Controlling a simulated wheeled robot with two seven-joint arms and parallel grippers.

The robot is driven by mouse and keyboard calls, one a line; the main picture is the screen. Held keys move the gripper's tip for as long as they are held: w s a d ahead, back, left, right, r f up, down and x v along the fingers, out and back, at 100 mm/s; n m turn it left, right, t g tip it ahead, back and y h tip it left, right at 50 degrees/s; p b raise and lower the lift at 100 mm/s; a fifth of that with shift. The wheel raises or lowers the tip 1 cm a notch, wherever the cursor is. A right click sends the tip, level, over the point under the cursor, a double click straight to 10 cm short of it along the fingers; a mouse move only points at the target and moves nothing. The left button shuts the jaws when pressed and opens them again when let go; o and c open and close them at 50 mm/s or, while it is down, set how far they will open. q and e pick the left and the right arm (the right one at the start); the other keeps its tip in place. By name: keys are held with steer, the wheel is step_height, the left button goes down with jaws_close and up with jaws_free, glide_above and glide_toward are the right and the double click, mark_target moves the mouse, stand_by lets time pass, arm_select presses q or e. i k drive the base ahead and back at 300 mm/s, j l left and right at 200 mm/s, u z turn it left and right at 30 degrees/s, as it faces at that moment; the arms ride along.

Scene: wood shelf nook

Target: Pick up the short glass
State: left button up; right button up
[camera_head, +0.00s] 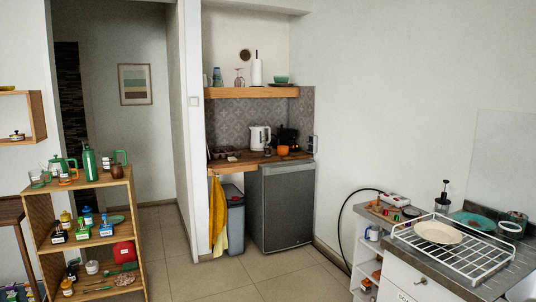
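I cannot single out the short glass for certain at this distance. On the high wooden wall shelf (254,92) in the nook stand a bluish stacked cup or glass (217,76) and a clear stemmed glass (239,77). On the top of the wooden shelf unit (84,185) at the left are small vessels, among them an amber one (64,179), too small to make out clearly. Neither of my grippers shows in the head view.
A grey counter (443,272) at the right carries a white wire rack with a cream plate (438,232). The tiled floor (205,280) between is clear.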

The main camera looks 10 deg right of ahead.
mark_target(267, 149)
steer(key=i, duration=5.6)
steer(key=i+j, duration=0.15)
steer(key=j, duration=0.15)
steer(key=z, duration=0.3)
